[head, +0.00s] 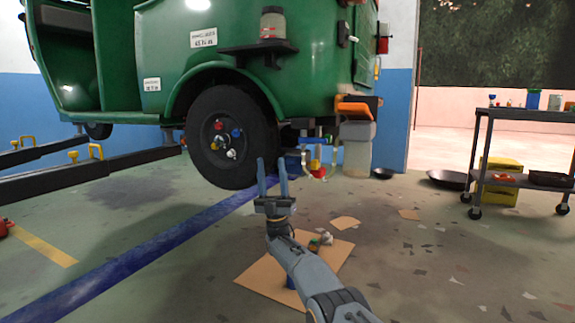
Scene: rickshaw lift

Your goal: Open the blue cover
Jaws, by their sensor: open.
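My gripper (272,170) is open and empty, its two blue-grey fingers pointing up and away from me. It shows in front of the lower right side of the rear wheel (222,140). Just right of the fingers, under the green rickshaw (320,85), hangs a small assembly with a blue part (294,163), a blue handle-like piece (318,141) and a red piece (318,172). I cannot tell which of these is the blue cover. The wheel hub also carries small coloured caps, one of them blue (237,132). No contact with my gripper can be made out.
The rickshaw is raised on dark lift arms (90,167). A cardboard sheet (262,284) with small items lies beneath my arm. A tool cart (520,125) stands at the right, black pans (448,179) near it.

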